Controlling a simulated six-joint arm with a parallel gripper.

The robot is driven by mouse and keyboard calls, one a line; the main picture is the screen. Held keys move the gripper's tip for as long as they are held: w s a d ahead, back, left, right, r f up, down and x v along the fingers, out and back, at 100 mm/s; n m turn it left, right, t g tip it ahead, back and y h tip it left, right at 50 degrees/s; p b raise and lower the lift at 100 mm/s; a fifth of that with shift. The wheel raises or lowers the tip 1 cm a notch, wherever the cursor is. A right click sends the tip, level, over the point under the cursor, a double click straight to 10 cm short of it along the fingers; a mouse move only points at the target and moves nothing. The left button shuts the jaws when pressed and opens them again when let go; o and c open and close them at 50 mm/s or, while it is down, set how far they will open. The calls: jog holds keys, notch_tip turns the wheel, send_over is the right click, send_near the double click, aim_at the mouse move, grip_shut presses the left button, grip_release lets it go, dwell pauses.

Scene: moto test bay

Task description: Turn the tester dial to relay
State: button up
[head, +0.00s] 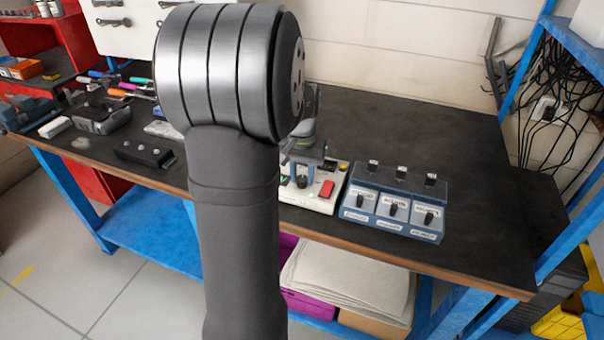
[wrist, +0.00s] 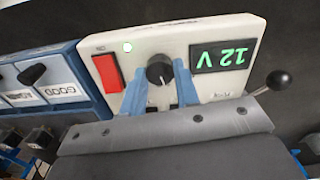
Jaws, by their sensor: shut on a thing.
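The tester is a white box (wrist: 146,50) on the dark bench top; it also shows in the head view (head: 319,203), partly hidden behind my arm. Its black dial (wrist: 160,72) is in the middle of the face, between a red rocker switch (wrist: 108,73) and a display (wrist: 223,55) with green digits reading 12 V, upside down in the wrist view. My gripper (wrist: 159,92) is at the dial, its two blue fingers shut on it from either side. The dial's label text is too small to read.
A lever with a black ball knob (wrist: 278,80) sticks out from the tester's other side. The bench top (head: 420,125) behind is clear.

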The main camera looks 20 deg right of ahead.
aim_at(302, 178)
jog(key=shift+m, duration=1.1)
jog(key=o, duration=1)
jog(key=shift+c, duration=0.2)
notch_tip(302, 178, up, 17)
jog(key=shift+r, duration=0.2)
